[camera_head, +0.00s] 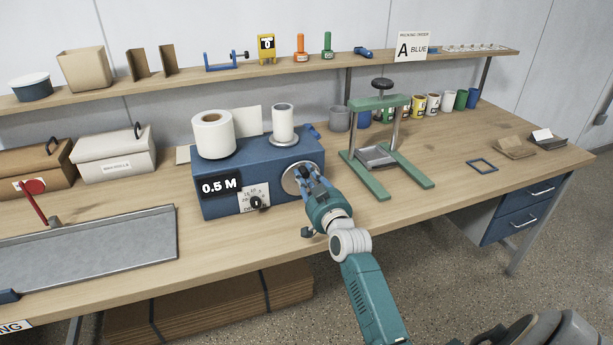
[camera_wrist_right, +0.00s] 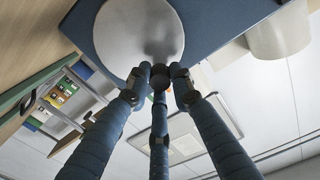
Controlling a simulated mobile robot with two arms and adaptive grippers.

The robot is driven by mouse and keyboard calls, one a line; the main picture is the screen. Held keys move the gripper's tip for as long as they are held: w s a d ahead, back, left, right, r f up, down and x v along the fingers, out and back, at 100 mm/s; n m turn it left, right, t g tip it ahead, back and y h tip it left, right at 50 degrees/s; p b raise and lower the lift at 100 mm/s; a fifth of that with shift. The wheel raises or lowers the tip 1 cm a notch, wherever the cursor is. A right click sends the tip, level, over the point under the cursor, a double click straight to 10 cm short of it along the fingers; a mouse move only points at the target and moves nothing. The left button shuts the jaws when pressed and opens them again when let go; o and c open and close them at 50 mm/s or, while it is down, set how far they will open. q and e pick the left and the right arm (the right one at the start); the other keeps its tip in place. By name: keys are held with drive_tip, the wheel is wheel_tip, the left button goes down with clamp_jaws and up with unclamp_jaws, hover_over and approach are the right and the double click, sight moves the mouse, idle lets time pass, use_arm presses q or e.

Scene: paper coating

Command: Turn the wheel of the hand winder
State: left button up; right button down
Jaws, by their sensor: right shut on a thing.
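The hand winder (camera_head: 240,177) is a blue box on the table, with a "0.5 M" label and a dial on its front. Two white rolls stand on its top, a wide one (camera_head: 213,136) and a narrow one (camera_head: 283,124). Its grey round wheel (camera_head: 291,178) is on the right end, partly hidden by my right gripper. My right gripper (camera_head: 306,178) is shut on the wheel's small dark knob. In the right wrist view the wheel (camera_wrist_right: 135,35) is close, and the blue fingers close around the knob (camera_wrist_right: 160,78). My left gripper is not in view.
A green press stand (camera_head: 382,150) stands just right of the winder. A grey metal tray (camera_head: 100,250) with a red-topped lever lies at the left. Several cups line the back. A shelf (camera_head: 190,78) runs above. The table's front edge is below the winder.

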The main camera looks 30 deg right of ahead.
sight(315, 183)
drive_tip(key=shift+r, duration=0.15)
drive_tip(key=d+f+m, duration=0.1)
drive_tip(key=m, duration=0.4)
drive_tip(key=d+f+m, duration=0.1)
drive_tip(key=d+m, duration=0.1)
drive_tip(key=m, duration=0.4)
drive_tip(key=s+d+f+m, duration=0.1)
drive_tip(key=d+f+m, duration=0.1)
drive_tip(key=m, duration=0.4)
drive_tip(key=shift+s+b, duration=0.1)
drive_tip(key=shift+b, duration=0.25)
drive_tip(key=m, duration=0.1)
drive_tip(key=f+m, duration=0.1)
drive_tip(key=m, duration=0.1)
drive_tip(key=shift+f+m+b, duration=0.25)
drive_tip(key=shift+m+b, duration=0.05)
drive_tip(key=shift+a+f+m, duration=0.15)
drive_tip(key=shift+f+m, duration=0.25)
drive_tip(key=shift+m, duration=0.4)
drive_tip(key=shift+a+f+m, duration=0.15)
drive_tip(key=shift+f+m, duration=0.2)
drive_tip(key=shift+m, duration=0.45)
drive_tip(key=shift+f, duration=0.1)
drive_tip(key=c, duration=1.5)
unclamp_jaws()
drive_tip(key=shift+c, duration=0.2)
